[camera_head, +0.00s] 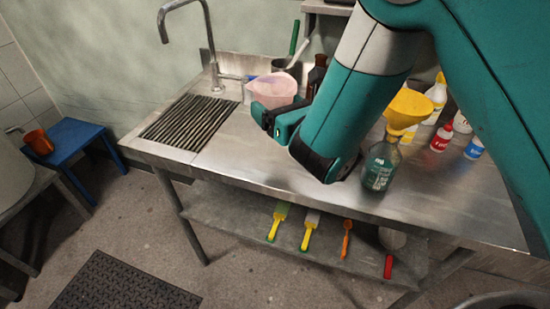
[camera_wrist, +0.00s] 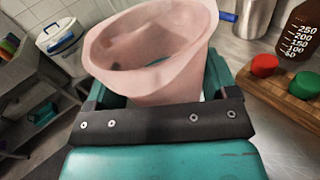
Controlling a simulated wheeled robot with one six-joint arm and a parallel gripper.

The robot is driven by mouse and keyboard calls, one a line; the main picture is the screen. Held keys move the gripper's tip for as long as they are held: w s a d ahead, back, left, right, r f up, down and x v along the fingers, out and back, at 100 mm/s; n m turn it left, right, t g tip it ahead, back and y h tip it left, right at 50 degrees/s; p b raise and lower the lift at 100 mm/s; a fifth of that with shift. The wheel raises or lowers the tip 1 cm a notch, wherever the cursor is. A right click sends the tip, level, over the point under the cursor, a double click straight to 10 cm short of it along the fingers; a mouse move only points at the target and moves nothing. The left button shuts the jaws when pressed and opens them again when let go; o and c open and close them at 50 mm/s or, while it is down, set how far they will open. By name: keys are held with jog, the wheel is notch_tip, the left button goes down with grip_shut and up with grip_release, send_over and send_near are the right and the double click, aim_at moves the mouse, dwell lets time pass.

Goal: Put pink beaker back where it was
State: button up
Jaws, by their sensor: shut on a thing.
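The pink beaker (camera_head: 274,90) is a wide, translucent cup above the steel counter, between the slatted drain and the dark bottles at the back. My gripper (camera_head: 269,112) is at its near side in the head view. In the wrist view, the pink beaker (camera_wrist: 152,52) sits between the teal fingers of my gripper (camera_wrist: 158,88), which is shut on it. The beaker appears slightly tilted in that view, with its mouth open upward. Its base is hidden by the gripper, and I cannot tell whether it touches the counter.
The slatted drain (camera_head: 190,122) lies left, with the tap (camera_head: 205,40) behind it. A green bottle with a yellow funnel (camera_head: 381,165) stands near the front edge. A wooden board (camera_wrist: 290,98) with red and green caps and a brown graduated bottle (camera_wrist: 298,45) are at right in the wrist view.

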notch_tip(320, 180, down, 10)
jog(key=b, duration=0.8)
jog(key=shift+r, duration=0.15)
jog(key=shift+f, duration=0.25)
jog(key=o, duration=1)
jog(key=shift+r, duration=0.1)
